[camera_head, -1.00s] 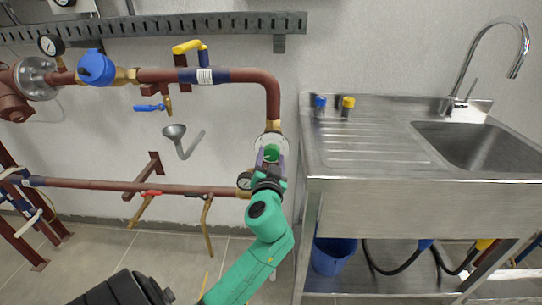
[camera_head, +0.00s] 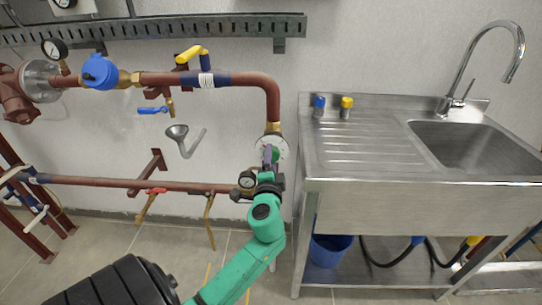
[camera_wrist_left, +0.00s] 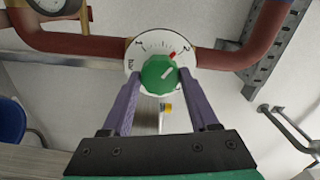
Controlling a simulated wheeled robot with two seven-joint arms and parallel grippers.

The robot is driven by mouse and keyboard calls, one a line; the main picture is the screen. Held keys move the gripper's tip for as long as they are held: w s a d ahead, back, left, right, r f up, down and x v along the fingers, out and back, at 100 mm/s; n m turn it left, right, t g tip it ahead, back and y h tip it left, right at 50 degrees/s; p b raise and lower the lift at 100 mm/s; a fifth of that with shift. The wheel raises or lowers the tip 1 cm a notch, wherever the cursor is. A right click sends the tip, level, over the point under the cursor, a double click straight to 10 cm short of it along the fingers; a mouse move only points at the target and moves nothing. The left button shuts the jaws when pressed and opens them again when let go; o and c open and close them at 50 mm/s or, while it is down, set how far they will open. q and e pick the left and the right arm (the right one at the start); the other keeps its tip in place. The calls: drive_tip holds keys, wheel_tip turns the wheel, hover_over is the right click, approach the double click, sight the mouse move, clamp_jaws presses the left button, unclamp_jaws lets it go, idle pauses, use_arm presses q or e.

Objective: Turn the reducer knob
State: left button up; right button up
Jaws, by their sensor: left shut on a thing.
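The reducer knob is a green round knob (camera_wrist_left: 158,76) on a white dial plate with scale marks (camera_wrist_left: 148,44). In the head view the gripper (camera_head: 269,160) is at the white dial (camera_head: 275,143), below the bend of the red pipe, and hides most of the knob. My right gripper is not in view.
A small gauge (camera_head: 247,180) sits close left of the gripper. The lower red pipe (camera_head: 110,184) runs left, with hanging valve handles. The steel sink unit (camera_head: 360,208) stands close on the right.

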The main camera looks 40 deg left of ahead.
use_arm(q)
drive_tip(key=shift+m+p, duration=0.4)
drive_tip(key=shift+m, duration=0.7)
drive_tip(key=shift+f, duration=0.1)
drive_tip(key=o, duration=1.4)
drive_tip(key=shift+c, duration=0.2)
drive_tip(key=b+v, duration=0.2)
drive_tip(key=v, duration=1.2)
drive_tip(key=shift+s+d+b, duration=0.25)
drive_tip(key=shift+b, duration=0.15)
